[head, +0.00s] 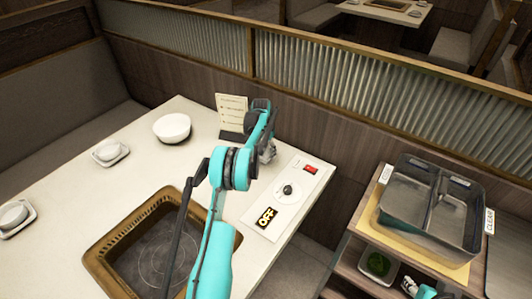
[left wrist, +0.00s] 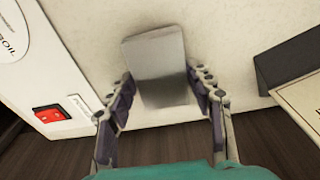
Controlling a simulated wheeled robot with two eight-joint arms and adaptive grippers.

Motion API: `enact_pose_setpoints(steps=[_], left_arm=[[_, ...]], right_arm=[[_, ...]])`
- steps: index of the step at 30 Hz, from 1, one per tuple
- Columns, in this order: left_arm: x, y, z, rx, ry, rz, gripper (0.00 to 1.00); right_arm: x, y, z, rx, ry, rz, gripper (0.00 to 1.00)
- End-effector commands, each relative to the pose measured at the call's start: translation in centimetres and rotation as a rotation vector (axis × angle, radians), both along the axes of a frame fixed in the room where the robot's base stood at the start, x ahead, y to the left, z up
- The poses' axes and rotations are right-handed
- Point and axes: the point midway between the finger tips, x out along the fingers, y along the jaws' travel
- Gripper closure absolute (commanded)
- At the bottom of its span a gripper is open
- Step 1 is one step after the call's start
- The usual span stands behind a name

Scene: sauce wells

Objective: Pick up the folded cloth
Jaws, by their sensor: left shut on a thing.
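My left gripper (head: 268,152) is over the far right part of the table, beside the menu stand and the control panel. In the head view the cloth cannot be made out behind the gripper. Part of my right arm, apparently near its gripper (head: 416,288), shows at the lower right edge; its fingers are not clear.
The control panel (head: 287,214) has a red switch (head: 310,169) and a knob (head: 288,190). A menu stand (head: 231,113) is close to my left gripper. A white bowl (head: 172,128) and a sunken grill (head: 150,258) are left. A two-compartment metal pan (head: 425,234) tops the right cart.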

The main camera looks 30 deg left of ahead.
Motion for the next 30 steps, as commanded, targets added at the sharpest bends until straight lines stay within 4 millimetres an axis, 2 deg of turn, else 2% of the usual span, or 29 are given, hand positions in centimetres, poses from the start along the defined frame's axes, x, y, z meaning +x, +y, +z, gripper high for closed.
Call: enact_pose_setpoints(steps=[5,15,21,30], left_arm=[[0.0,0.0,3.4,0.000,0.000,0.000,0.72],[-1.2,-7.2,7.4,0.000,0.000,-0.004,0.72],[-1.6,-10.0,9.0,0.000,0.000,-0.002,0.72],[-1.9,-11.5,9.8,0.000,0.000,-0.001,0.72]], right_arm=[[0.0,0.0,1.7,0.000,0.000,0.000,0.60],[0.0,0.0,3.6,0.000,0.000,0.000,0.60],[0.0,0.0,4.4,0.000,0.000,0.000,0.60],[0.0,0.0,4.7,0.000,0.000,0.000,0.60]])
